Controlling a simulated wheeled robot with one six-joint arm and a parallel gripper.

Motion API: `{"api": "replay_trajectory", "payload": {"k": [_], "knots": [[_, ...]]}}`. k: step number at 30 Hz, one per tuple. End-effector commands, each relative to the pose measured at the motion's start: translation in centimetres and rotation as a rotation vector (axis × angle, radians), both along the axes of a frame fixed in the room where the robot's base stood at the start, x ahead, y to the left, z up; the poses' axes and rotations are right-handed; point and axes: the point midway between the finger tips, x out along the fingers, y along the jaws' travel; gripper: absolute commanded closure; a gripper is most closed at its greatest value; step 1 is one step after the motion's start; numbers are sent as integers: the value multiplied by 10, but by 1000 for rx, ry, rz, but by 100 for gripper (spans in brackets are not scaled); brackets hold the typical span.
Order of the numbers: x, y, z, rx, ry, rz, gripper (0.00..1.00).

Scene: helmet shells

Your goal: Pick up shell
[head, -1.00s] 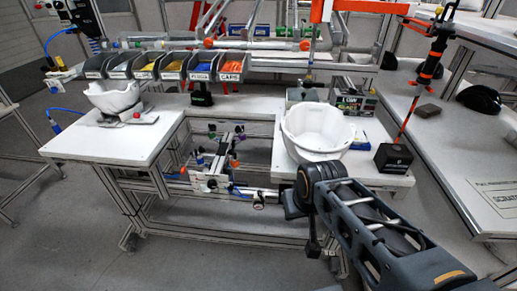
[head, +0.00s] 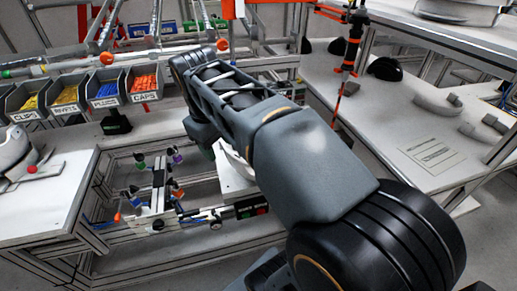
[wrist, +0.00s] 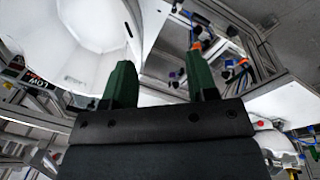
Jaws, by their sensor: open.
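A white helmet shell (wrist: 90,38) fills the upper left of the wrist view, close to the left finger of my gripper (wrist: 161,54). The green fingers are apart with nothing held between them. I cannot tell whether the left fingertip touches the shell. In the head view my arm covers most of this shell; a white piece beside the arm (head: 233,163) may be part of it. A second white shell (head: 14,152) sits on the left table at the picture's edge, and a white shell also shows at the lower right of the wrist view (wrist: 274,144).
A fixture with coloured knobs (head: 158,192) stands in the gap between tables. The right bench (head: 385,125) carries black shells (head: 385,68) and grey curved parts.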

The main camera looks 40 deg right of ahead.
Motion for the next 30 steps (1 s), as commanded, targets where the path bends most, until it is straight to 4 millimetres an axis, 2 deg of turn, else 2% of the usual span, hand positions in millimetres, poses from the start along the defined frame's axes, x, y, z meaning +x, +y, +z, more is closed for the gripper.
{"api": "replay_trajectory", "payload": {"k": [1, 3, 7, 10, 19, 30], "knots": [[3, -6, 16, -10, 27, 10, 47], [3, -12, 33, -19, 64, 22, 47], [1, -21, 45, -27, 110, 31, 47], [-1, -26, 36, -29, 126, 33, 47], [-4, -35, -13, -29, 126, 31, 47], [-6, -41, -38, -29, 125, 29, 47]]}}
